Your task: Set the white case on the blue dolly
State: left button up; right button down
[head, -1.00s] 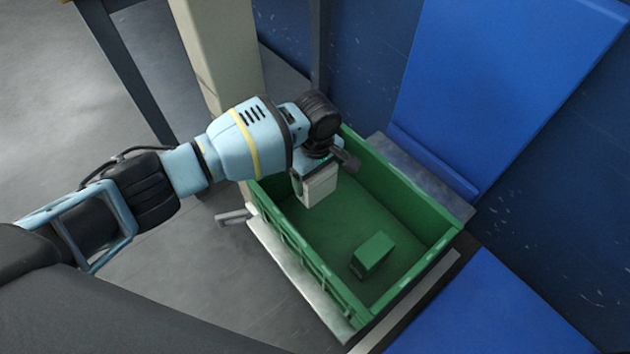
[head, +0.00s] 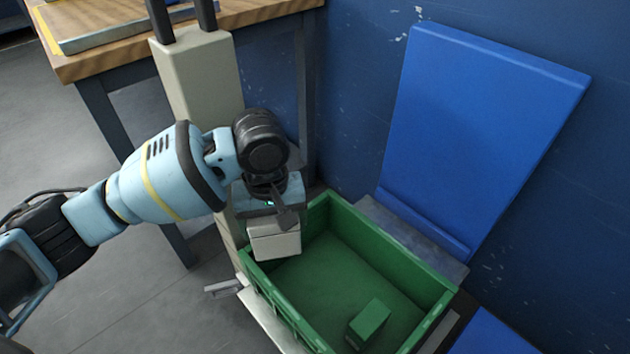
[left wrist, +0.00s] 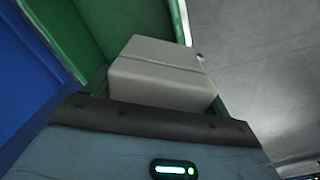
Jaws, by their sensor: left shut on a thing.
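The white case (head: 274,243) is a small pale box in my left gripper (head: 272,212), held over the left corner of the green crate (head: 430,285). The left gripper is shut on it, with the fingers partly hidden by the wrist. The left wrist view also shows the case (left wrist: 160,72) in front of the gripper. A flat blue surface (head: 492,338) is cut off at the lower right. A blue panel (head: 475,130) leans upright against the wall. I cannot tell which blue thing is the dolly. My right gripper is not in view.
A green block (head: 369,322) lies on the crate floor. A beige upright (head: 203,80) stands behind the arm, by a wooden-topped table (head: 270,12). The dark blue wall (head: 560,190) closes the back and right. Bare grey floor (head: 130,290) shows at left.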

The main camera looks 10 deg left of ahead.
pick_arm(q)
jog(key=s+a+r+m, duration=0.4)
jog(key=s+r, duration=0.3)
jog(key=s, duration=0.2)
jog(key=shift+s+a+r+m, duration=0.2)
jog(key=shift+a+m, duration=0.15)
jog(key=shift+m, duration=0.25)
